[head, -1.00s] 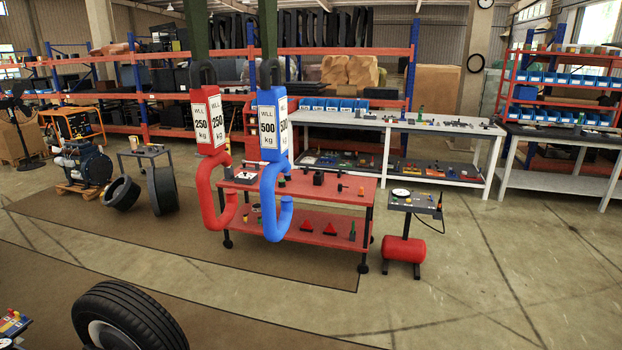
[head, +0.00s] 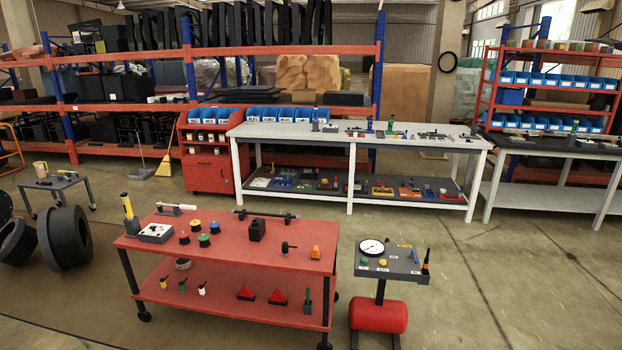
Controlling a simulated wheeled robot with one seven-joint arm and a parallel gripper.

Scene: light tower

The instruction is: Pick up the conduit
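I cannot tell for sure which item is the conduit. A thin dark bar (head: 265,214) lies along the back edge of the top shelf of the red cart (head: 215,262). Many small items also lie on the white workbench (head: 350,141), too small to make out one by one. My gripper is not in view.
A gauge stand (head: 385,265) with a red tank (head: 378,315) stands right of the cart. Large black tyres (head: 66,238) and a small grey table (head: 57,182) are at the left. A red cabinet (head: 207,160) adjoins the workbench. The floor at right is open.

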